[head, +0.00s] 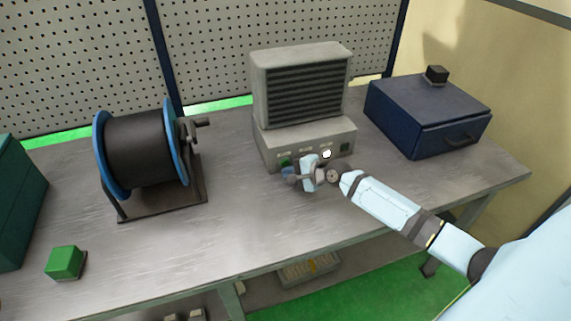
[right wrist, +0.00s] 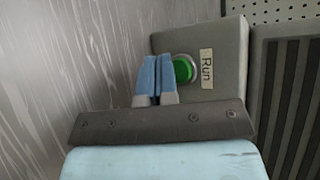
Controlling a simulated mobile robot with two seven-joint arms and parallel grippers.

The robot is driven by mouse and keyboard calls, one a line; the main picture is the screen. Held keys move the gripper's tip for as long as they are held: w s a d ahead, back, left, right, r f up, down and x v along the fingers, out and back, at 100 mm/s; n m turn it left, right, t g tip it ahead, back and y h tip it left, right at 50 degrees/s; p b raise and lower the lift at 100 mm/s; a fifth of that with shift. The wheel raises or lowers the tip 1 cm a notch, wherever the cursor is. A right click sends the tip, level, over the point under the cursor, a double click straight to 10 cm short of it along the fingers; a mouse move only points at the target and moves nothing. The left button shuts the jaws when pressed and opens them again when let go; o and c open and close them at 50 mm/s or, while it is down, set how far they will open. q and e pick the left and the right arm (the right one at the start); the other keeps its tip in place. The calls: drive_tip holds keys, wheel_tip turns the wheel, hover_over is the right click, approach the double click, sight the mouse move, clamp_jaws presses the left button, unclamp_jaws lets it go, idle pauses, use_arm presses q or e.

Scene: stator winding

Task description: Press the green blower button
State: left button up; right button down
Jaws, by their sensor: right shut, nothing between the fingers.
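The grey blower (head: 301,90) stands at the back middle of the bench, with a slatted vent above a control box (head: 340,136). Its green button (head: 285,162) is at the left end of the box front, partly beside my gripper in the head view. In the right wrist view the green button (right wrist: 183,69) has a silver ring and a "Run" label (right wrist: 207,68). My right gripper (head: 287,173) is shut and empty, its blue fingertips (right wrist: 157,62) just left of the button in that view; I cannot tell whether they touch it. My left gripper is not in view.
A dark cable spool (head: 147,150) with blue rims stands left of the blower. A green block (head: 65,262) lies front left. The bench front middle (head: 240,230) is clear.

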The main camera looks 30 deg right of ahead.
drive_tip(key=shift+w, duration=0.1)
drive_tip(key=shift+w+d, duration=0.1)
drive_tip(key=shift+w, duration=0.25)
drive_tip(key=shift+w+d, duration=0.1)
drive_tip(key=shift+w, duration=0.25)
idle(0.5)
idle(0.4)
drive_tip(key=shift+s+r+p, duration=0.1)
drive_tip(key=shift+s+p, duration=0.5)
drive_tip(key=shift+p, duration=0.05)
drive_tip(key=shift+s+a, duration=0.2)
